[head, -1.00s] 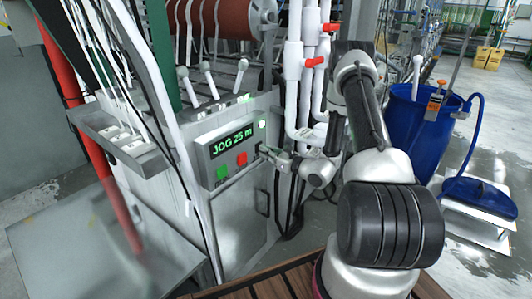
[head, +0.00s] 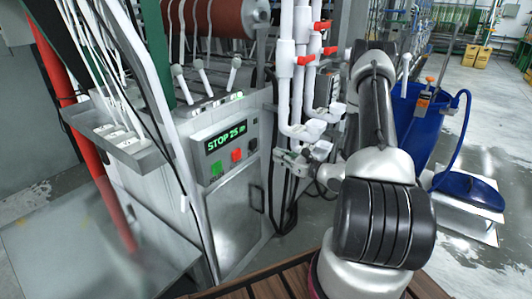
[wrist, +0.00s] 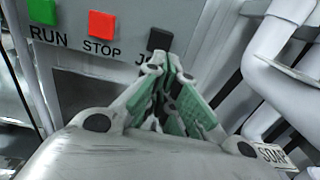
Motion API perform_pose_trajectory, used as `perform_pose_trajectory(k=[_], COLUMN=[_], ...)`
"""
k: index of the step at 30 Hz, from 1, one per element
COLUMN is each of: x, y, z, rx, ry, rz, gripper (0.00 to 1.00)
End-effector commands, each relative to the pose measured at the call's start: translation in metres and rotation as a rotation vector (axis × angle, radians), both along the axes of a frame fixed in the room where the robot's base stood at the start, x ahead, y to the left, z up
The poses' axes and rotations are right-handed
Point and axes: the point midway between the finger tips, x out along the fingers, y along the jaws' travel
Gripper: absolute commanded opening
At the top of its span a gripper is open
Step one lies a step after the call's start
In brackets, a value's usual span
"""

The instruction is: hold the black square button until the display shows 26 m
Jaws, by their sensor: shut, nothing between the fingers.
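The control box display (head: 225,138) reads "STOP 25 m" in green in the head view. The black square button (head: 252,145) is at the box's lower right. In the wrist view the black button (wrist: 159,39) shows just beyond my fingertips, above a label whose first letter is J and whose rest is hidden. My gripper (head: 281,155) is shut and empty, to the right of the button with a visible gap in the head view. Its fingertips (wrist: 166,63) appear below the button in the wrist view.
A red STOP button (wrist: 102,24) and a green RUN button (wrist: 42,11) sit left of the black one. White pipes with red valve handles (head: 306,60) stand close on the right. A blue barrel (head: 420,125) stands farther right.

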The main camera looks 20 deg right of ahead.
Motion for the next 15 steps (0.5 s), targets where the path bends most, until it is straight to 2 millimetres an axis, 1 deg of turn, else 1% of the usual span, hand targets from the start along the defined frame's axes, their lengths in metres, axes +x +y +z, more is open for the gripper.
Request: perform_pose_trajectory(k=[1, 3, 6, 10, 15], x=[-0.008, -0.018, -0.028, -0.034, -0.035], y=[-0.006, -0.011, -0.017, -0.02, -0.02], z=[0.0, -0.001, -0.001, -0.001, -0.001], rx=[0.001, 0.0, 0.0, 0.001, 0.001], ry=[0.002, 0.001, 0.001, 0.002, 0.002], rz=[-0.004, -0.003, -0.002, -0.001, 0.0], gripper=[0.0, 0.0, 0.0, 0.0, 0.0])
